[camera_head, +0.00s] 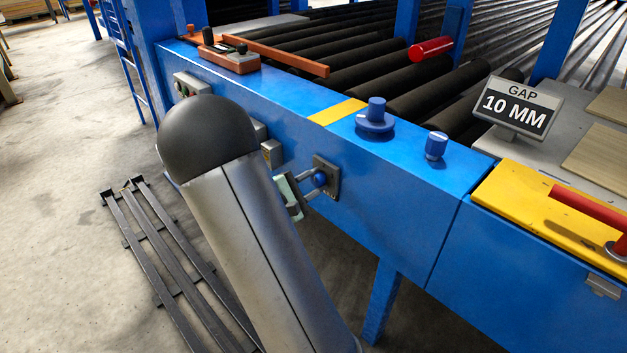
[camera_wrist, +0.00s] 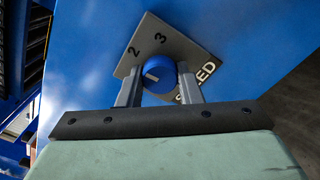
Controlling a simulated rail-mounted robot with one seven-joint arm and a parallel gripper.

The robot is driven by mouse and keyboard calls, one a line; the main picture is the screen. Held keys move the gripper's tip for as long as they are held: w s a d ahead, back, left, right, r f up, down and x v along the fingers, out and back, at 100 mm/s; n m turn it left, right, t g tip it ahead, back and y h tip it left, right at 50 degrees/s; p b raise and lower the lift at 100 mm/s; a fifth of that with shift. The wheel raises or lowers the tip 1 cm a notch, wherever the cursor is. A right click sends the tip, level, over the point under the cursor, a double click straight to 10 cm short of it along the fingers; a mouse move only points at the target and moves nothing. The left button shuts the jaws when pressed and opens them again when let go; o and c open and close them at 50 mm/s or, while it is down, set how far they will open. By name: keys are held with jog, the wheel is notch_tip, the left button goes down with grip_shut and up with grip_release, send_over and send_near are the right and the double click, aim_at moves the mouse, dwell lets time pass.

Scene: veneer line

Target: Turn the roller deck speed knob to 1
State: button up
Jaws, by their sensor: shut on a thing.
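The roller deck speed knob (camera_wrist: 160,72) is round and blue, on a grey plate (camera_wrist: 186,42) fixed to the blue machine side. The plate shows a 2, a 3 and part of the word SPEED; a 1 is not visible. A short white mark shows on the left part of the knob's face, below the 2. My gripper (camera_wrist: 158,88) is shut on the knob, one finger on each side. The fingers cover parts of the plate. In the head view the knob (camera_head: 319,179) shows at the fingertips, and my arm hides the machine side to its left.
Two other blue knobs, a larger one (camera_head: 375,117) and a smaller one (camera_head: 436,146), stand on the machine's top. Control boxes (camera_head: 190,87) sit left along the same side. A sign (camera_head: 516,106) reads GAP 10 MM. Dark metal rails (camera_head: 165,250) lie on the floor.

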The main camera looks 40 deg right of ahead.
jog(key=n+p, duration=0.3)
jog(key=shift+r, duration=0.25)
jog(key=n+p, duration=0.3)
jog(key=p, duration=0.1)
jog(key=shift+n, duration=0.4)
jog(key=n+p, duration=0.3)
jog(key=shift+f+p, duration=0.15)
jog(key=shift+p, duration=0.25)
jog(key=shift+s+f+n+p, duration=0.1)
jog(key=shift+n+p, duration=0.35)
jog(key=shift+n, duration=0.25)
jog(key=shift+f, duration=0.1)
jog(key=o, duration=1)
jog(key=a, duration=1.1)
jog(key=s+a, duration=0.1)
jog(key=a, duration=0.5)
jog(key=shift+s+a+p, duration=0.1)
jog(key=shift+a+p, duration=0.15)
jog(key=shift+p, duration=0.1)
